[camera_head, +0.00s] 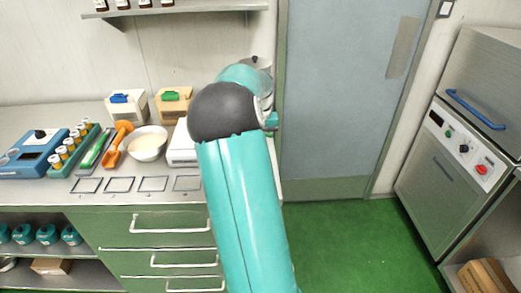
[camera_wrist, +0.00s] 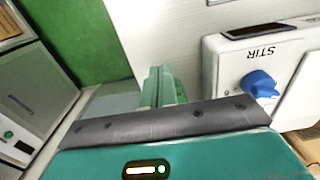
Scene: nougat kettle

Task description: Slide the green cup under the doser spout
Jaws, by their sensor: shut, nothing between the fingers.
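I cannot make out the green cup or the doser spout in either view. My arm covers part of the counter in the head view and may hide them. My gripper (camera_wrist: 162,78) shows in the wrist view with its teal fingers shut together and nothing between them. It is beside a white appliance (camera_wrist: 226,62) labelled STIR with a blue knob (camera_wrist: 258,84).
The counter holds a white bowl (camera_head: 147,146), an orange scoop (camera_head: 116,145), a blue device (camera_head: 33,150) and two boxes with blue (camera_head: 128,107) and green (camera_head: 174,105) tops. Teal jars (camera_head: 46,234) stand on the lower shelf. Green floor (camera_head: 345,245) lies open at right.

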